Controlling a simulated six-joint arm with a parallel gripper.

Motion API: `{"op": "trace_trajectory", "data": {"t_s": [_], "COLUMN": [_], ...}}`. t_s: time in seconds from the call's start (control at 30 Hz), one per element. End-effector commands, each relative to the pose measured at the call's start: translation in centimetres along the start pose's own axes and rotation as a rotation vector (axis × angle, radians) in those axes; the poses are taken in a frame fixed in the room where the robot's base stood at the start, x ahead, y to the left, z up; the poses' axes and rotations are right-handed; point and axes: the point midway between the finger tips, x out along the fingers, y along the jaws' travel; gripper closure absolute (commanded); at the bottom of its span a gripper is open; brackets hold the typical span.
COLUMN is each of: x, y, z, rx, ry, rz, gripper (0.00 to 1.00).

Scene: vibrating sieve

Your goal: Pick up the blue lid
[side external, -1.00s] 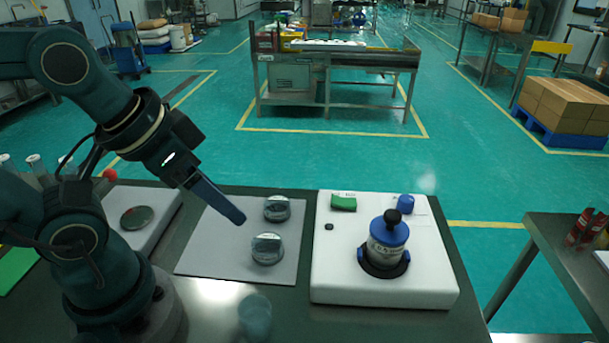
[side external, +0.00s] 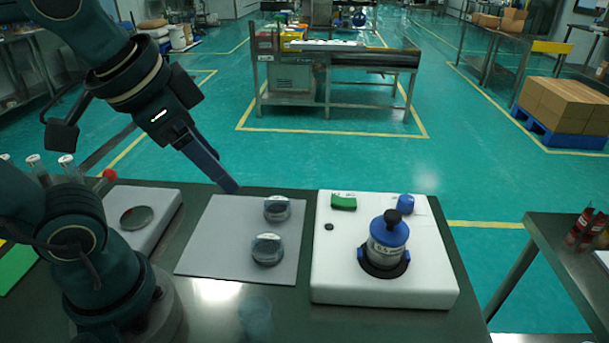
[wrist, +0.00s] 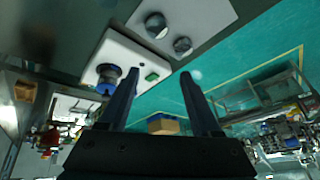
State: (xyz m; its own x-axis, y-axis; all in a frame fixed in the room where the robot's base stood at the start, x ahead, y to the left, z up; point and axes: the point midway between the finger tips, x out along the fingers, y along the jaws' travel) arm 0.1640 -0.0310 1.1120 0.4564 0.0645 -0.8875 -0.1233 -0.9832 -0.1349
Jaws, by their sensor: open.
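The blue lid (side external: 389,229) with a black knob (side external: 393,215) sits on top of the grey sieve stack (side external: 386,254), upright on the white sieve machine (side external: 338,285). In the wrist view the lid and stack show small at the left (wrist: 107,78). My gripper (side external: 233,188) is in the air above the back edge of the grey mat, left of the machine and well apart from the lid. In the wrist view its two fingers (wrist: 155,85) are spread apart with nothing between them.
Two round metal pieces (side external: 268,249) (side external: 277,208) lie on the grey mat (side external: 210,255). A green block (side external: 343,202) and a blue knob (side external: 406,204) are on the machine's back edge. A white scale with a round plate (side external: 137,217) is at left.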

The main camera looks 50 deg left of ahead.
Motion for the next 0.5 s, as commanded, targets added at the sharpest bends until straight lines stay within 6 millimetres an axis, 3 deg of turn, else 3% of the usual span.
{"op": "trace_trajectory", "data": {"t_s": [0.17,0.3,0.37,0.5], "x": [2.0,3.6,4.2,5.5], "y": [-1.6,-2.3,-2.1,0.3], "z": [-1.4,-4.1,-5.8,-10.3], "rx": [0.462,0.927,1.170,1.735], "ry": [-0.045,-0.071,-0.075,-0.071], "rz": [-0.138,-0.274,-0.348,-0.539], "gripper": [0.35,0.35,0.35,0.35]}}
